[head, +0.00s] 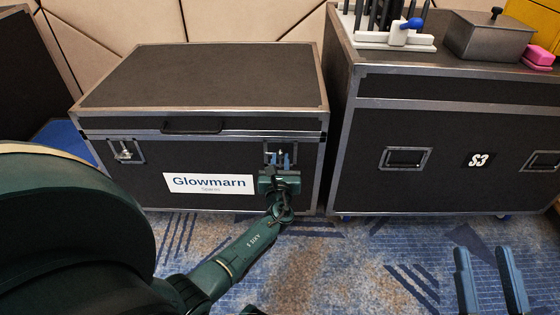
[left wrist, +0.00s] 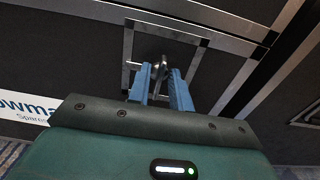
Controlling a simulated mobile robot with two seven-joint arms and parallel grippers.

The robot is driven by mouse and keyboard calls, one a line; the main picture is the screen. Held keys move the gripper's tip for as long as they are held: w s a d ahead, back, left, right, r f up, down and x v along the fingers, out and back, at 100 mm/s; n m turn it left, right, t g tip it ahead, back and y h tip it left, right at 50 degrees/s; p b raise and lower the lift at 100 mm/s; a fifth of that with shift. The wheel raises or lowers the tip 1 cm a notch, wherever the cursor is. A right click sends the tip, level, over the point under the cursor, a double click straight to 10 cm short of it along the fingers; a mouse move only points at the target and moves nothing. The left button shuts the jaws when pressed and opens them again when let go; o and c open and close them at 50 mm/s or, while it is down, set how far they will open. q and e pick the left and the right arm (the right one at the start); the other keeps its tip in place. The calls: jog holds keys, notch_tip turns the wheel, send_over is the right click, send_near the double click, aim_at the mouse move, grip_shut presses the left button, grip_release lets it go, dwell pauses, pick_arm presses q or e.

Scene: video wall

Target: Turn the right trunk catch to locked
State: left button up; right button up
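The dark trunk (head: 200,80) with metal edges and a "Glowmarn" label stands on the carpet in the head view. Its right catch (head: 284,147) is at the front right, partly hidden by my left gripper (head: 282,161). In the left wrist view, the catch's metal turn piece (left wrist: 160,66) sits in a square plate between the blue fingertips of my left gripper (left wrist: 160,74). The fingers are apart, one on each side of the piece; I cannot tell whether either touches it. My right gripper (head: 488,254) is open and empty at the lower right.
The left catch (head: 124,150) is on the same trunk front. A handle (head: 193,127) sits on the lid edge. Patterned carpet (head: 350,265) lies clear in front.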

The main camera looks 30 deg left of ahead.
pick_arm(q)
grip_shut()
jog(key=shift+r, duration=0.1)
